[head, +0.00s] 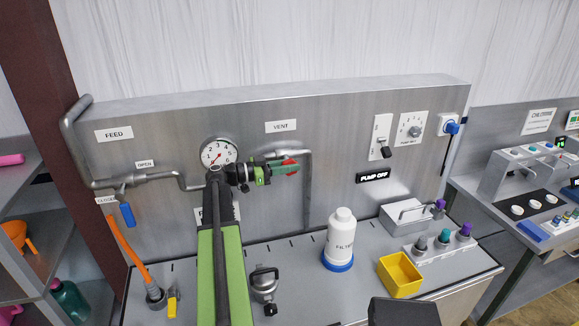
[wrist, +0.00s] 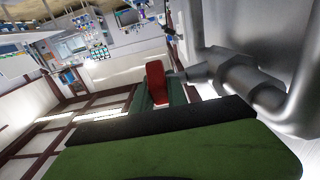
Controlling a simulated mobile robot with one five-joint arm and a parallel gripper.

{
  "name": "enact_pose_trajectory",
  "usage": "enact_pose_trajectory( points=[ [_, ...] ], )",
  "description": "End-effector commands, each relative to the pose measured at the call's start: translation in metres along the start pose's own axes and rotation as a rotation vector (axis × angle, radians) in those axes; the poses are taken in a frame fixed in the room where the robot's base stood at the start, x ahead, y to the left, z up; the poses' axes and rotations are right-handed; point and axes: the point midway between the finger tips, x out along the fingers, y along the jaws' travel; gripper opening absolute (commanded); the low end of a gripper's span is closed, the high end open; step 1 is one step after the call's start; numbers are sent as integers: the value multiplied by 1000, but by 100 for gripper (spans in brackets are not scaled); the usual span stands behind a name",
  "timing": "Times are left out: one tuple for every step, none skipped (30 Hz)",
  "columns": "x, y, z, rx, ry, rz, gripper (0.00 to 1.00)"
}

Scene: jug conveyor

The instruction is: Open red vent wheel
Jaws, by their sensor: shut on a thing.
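The red vent wheel (head: 291,171) is on the grey vent pipe (head: 308,190) below the VENT label (head: 281,127). My gripper (head: 286,164) reaches it from the left and is shut on it, its green fingers covering much of the wheel. In the wrist view the red wheel (wrist: 156,80) stands edge-on between the green fingers (wrist: 160,122), beside the grey pipe and valve body (wrist: 245,80). How far the wheel is turned cannot be told.
A pressure gauge (head: 218,153) is behind my arm. The FEED pipe (head: 135,181) with a blue lever (head: 127,214) is left. Clear wall lies right of the vent pipe.

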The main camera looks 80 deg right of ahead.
Motion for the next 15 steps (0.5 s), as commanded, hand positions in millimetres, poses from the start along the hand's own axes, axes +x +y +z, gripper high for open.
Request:
enact_pose_trajectory(
  points=[
    [0, 0, 0, 0, 0, 0, 0],
    [0, 0, 0, 0, 0, 0, 0],
    [0, 0, 0, 0, 0, 0, 0],
    [0, 0, 1, 0, 2, 0, 0],
    [0, 0, 2, 0, 7, 0, 0],
    [0, 0, 5, 0, 19, 0, 0],
    [0, 0, 7, 0, 34, 0, 0],
    [0, 0, 8, 0, 53, 0, 0],
    [0, 0, 10, 0, 82, 0, 0],
    [-1, 0, 11, 0, 106, 0, 0],
    [-1, 0, 12, 0, 130, 0, 0],
    [-1, 0, 11, 0, 161, 0, 0],
    [-1, 0, 11, 0, 183, 0, 0],
    [-1, 0, 10, 0, 203, 0, 0],
    [-1, 0, 9, 0, 227, 0, 0]
  ],
)
